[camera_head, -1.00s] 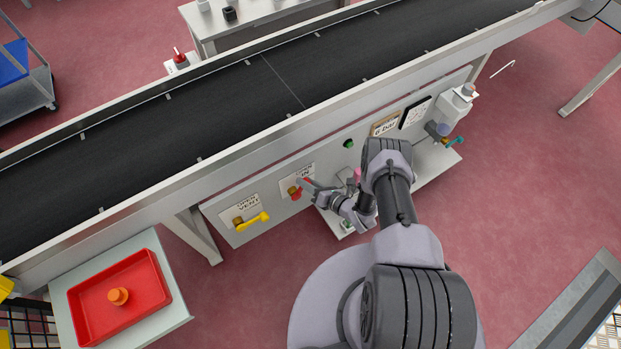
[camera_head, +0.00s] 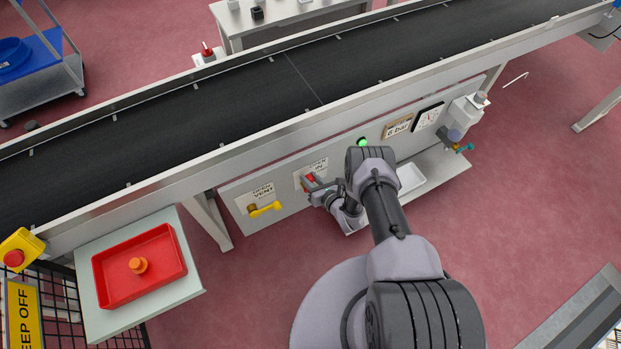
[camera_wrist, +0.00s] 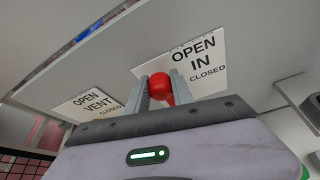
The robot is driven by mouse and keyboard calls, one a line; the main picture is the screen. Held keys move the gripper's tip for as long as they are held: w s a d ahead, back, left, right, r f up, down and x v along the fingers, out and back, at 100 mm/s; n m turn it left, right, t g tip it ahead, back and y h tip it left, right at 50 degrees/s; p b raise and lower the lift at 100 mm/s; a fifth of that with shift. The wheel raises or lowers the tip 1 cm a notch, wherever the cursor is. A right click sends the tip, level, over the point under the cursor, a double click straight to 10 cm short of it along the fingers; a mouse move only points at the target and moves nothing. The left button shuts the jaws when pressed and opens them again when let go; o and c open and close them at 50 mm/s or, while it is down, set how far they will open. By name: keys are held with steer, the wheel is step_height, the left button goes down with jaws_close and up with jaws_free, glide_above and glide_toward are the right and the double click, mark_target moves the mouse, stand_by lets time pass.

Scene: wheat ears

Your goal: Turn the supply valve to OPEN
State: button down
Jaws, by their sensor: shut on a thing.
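The supply valve, marked IN, has a red handle (camera_head: 309,179) on the grey panel under the conveyor. Its sign (camera_wrist: 196,58) reads OPEN at the top and CLOSED at the lower right. My gripper (camera_head: 313,183) is at this valve. In the wrist view the rounded red handle (camera_wrist: 161,86) sits between the two fingers of my gripper (camera_wrist: 160,88), which are shut on it. The valve's hub is hidden, so the handle's exact angle is hard to tell.
The vent valve's yellow handle (camera_head: 265,209) is close by on the left. A lit green lamp (camera_head: 362,142), a gauge (camera_head: 428,117) and a white tray (camera_head: 411,178) are to the right. A red tray (camera_head: 170,247) stands on a side table at the left.

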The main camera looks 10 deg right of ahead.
steer(key=shift+f, duration=0.1)
steer(key=c, duration=1.1)
jaws_free()
steer(key=p+v, duration=0.6)
steer(key=v, duration=1.1)
steer(key=shift+s+p, duration=0.25)
steer(key=shift+p, duration=0.1)
